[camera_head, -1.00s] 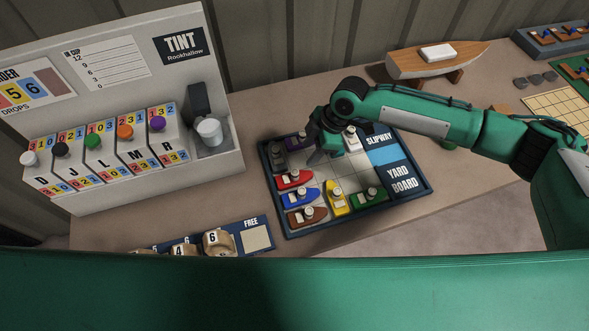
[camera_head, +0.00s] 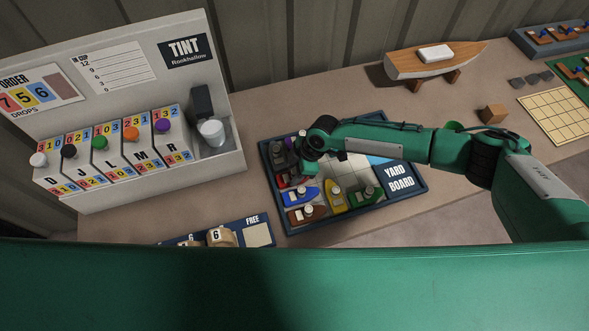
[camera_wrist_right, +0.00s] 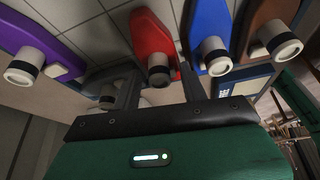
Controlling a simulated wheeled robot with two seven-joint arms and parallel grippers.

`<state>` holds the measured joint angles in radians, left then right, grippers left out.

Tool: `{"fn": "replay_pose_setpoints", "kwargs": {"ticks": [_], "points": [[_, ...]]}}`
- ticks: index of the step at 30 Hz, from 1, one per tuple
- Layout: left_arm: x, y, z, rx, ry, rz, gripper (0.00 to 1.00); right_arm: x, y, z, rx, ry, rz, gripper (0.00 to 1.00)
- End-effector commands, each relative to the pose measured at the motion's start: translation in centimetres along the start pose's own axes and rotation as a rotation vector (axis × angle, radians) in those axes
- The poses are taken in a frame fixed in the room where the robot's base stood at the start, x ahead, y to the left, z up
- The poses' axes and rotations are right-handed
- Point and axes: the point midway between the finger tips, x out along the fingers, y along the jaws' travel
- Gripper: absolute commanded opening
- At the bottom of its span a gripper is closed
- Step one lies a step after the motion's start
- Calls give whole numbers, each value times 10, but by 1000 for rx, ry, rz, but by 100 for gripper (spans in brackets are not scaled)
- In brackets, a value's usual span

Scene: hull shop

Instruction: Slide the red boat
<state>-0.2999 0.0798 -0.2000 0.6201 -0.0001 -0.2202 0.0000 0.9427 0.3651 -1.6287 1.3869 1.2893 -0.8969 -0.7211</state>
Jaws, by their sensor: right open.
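The red boat (camera_head: 282,183) lies on the yard board (camera_head: 407,184) near its left side, partly hidden by my right gripper (camera_head: 298,170). In the right wrist view the red boat (camera_wrist_right: 151,35) shows its hull and its pale, dark-banded funnel. My right gripper (camera_wrist_right: 158,85) is open, with one finger on each side of that funnel; I cannot tell whether they touch it. My left gripper is not in view.
The blue boat (camera_head: 301,196) and brown boat (camera_head: 304,217) lie below the red one. The yellow boat (camera_head: 337,201) and green boat (camera_head: 365,196) stand to the right. A dark grey boat (camera_head: 277,153) is above. Empty cells lie mid-board.

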Motion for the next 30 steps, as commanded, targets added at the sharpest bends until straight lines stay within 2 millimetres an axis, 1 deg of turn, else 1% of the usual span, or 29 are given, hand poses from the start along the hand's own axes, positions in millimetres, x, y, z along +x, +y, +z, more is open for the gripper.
{"fn": "replay_pose_setpoints", "kwargs": {"ticks": [1,3,5,6,7,14,17,19,23,26,29,30], "points": [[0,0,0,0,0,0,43,0,0,0,0,0,0,38],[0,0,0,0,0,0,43,0,0,0,0,0,0,24],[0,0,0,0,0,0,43,0,0,0,0,0,0,12],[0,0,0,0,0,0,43,0,0,0,0,0,0,4],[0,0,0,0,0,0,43,0,0,0,0,0,0,0],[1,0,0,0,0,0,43,-1,0,2,1,0,0,0],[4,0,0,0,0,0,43,-3,2,9,2,-1,0,0],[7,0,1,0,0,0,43,-5,3,18,3,0,0,0],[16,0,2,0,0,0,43,-14,7,44,6,-1,1,0],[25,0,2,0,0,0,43,-25,12,71,6,-1,2,0],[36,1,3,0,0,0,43,-37,17,103,7,-1,3,0],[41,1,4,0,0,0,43,-42,20,116,8,-2,4,0]]}}
